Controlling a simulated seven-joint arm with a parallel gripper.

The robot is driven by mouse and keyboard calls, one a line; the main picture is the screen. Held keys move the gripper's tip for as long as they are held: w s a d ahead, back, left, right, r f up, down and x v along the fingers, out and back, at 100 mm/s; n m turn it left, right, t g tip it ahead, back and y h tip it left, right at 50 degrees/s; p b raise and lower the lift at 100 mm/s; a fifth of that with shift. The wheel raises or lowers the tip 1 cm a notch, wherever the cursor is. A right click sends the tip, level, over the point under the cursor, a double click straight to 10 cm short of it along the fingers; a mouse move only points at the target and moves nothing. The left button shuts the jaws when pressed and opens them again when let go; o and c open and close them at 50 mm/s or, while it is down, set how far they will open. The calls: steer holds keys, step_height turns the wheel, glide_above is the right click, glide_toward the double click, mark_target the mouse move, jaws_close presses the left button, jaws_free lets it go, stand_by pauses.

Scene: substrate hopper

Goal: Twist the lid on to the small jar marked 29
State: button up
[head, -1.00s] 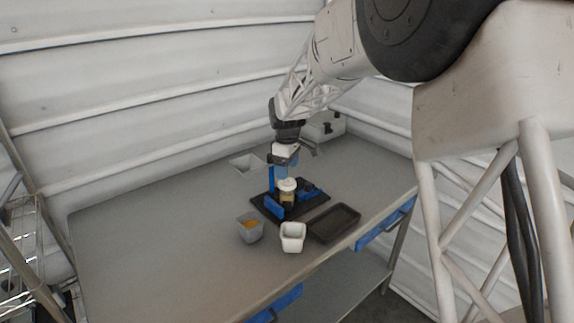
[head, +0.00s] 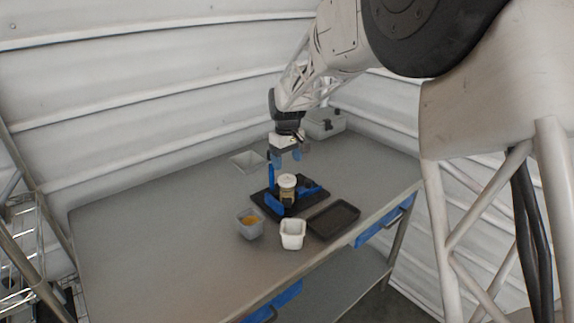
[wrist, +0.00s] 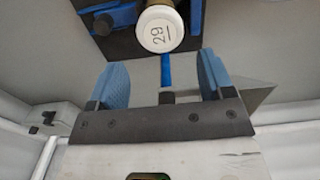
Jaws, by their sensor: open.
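The small jar (head: 287,194) stands upright in a black and blue holder (head: 268,204) on the bench. A white lid (head: 287,180) is on top of the jar. In the wrist view the lid (wrist: 160,29) shows the number 29, and it hides most of the jar. My gripper (head: 287,157) is open and empty, with blue fingers. It is above the lid and apart from it. In the wrist view my gripper (wrist: 163,78) has its two fingers spread, with the lid beyond their tips. I cannot tell how tightly the lid sits.
A grey cup with orange contents (head: 250,231), a white cup (head: 292,241) and a dark tray (head: 357,212) stand in front of the holder. A pale shallow tray (head: 234,164) and a grey case (head: 326,129) are behind. The bench's left side (head: 150,225) is clear.

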mark_target(287, 178)
steer(key=shift+f, duration=0.1)
steer(key=shift+f, duration=3.9)
steer(key=n, duration=1.7)
steer(key=shift+n, duration=0.3)
steer(key=n, duration=0.5)
steer(key=shift+n, duration=0.4)
steer(key=c, duration=0.5)
